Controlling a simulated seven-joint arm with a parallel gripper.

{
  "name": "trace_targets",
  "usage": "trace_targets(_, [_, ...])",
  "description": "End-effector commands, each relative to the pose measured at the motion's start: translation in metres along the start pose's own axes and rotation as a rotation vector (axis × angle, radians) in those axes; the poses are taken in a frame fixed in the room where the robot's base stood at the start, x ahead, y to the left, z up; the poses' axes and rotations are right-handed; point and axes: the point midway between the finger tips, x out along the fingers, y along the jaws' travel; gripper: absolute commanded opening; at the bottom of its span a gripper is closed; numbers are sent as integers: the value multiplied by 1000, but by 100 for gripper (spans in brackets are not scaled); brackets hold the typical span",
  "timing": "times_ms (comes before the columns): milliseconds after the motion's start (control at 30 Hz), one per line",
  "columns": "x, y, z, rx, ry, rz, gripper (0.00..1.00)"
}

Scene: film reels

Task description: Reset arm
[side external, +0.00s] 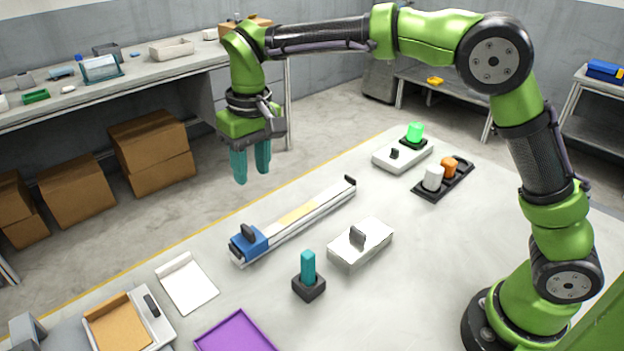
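My gripper (251,172) hangs in the air with its teal fingers pointing down, above the far left part of the table and to the left of the long rail (300,218). A small gap shows between the fingers, and I see nothing between them. It touches nothing. My arm arches high over the table from its base at the right.
On the table (440,250) stand a blue slider block (250,243) on the rail, a teal peg (308,268) in a black holder, a white box with handle (360,245), a green-topped unit (403,154), a black tray (443,180) and a purple tray (236,334).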

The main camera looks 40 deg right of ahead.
Motion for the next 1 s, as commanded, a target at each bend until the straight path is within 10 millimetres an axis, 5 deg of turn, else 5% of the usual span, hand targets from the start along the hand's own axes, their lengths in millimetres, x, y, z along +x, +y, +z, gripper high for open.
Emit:
trace_targets(300, [-41,75,90,118,184,-129,39])
trace_targets(700, [-41,137,208,312,448,-218,39])
trace_targets(1000, [-54,151,227,361,549,-223,39])
